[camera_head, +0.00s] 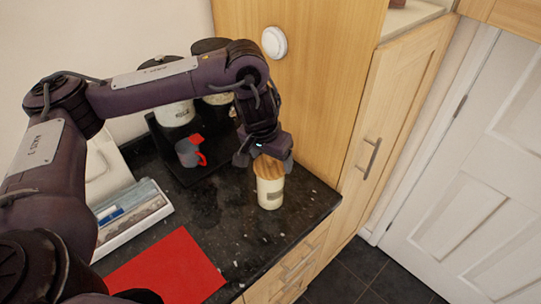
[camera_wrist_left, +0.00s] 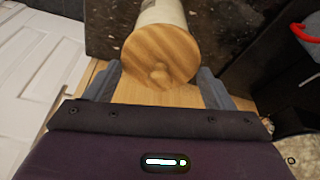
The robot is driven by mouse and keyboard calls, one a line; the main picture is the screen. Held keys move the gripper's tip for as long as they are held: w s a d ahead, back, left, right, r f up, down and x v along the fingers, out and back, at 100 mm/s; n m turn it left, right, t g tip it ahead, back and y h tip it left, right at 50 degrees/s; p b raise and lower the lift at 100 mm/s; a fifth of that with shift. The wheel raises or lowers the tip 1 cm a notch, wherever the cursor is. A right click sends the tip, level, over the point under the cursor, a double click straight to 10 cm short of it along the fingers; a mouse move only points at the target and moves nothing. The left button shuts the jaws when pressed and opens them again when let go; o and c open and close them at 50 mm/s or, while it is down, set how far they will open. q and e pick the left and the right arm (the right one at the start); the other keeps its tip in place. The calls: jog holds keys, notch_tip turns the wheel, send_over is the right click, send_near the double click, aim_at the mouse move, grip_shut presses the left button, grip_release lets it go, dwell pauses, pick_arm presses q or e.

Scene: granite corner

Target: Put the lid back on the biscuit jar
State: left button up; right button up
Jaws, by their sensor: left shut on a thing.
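The biscuit jar (camera_head: 270,194) is a cream cylinder with a dark label, upright on the dark counter near its right end. Its round wooden lid (camera_head: 268,168) is at the jar's mouth; I see no clear gap between them. My left gripper (camera_head: 265,161) is above the jar, its fingers on either side of the lid, shut on it. My right gripper is not in view.
A black stand (camera_head: 190,172) with a grey and red mug (camera_head: 188,153) and pale canisters (camera_head: 175,113) is behind left of the jar. A cutlery tray (camera_head: 132,217) and red mat (camera_head: 170,272) lie at left. A wooden cabinet (camera_head: 320,90) rises behind. The counter edge is close at right.

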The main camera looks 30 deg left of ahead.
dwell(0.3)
pick_arm(q)
jog(key=shift+p, duration=0.3)
jog(key=shift+f, duration=0.15)
dwell(0.9)
jog(key=shift+p, duration=0.55)
dwell(0.5)
jog(key=o, duration=1)
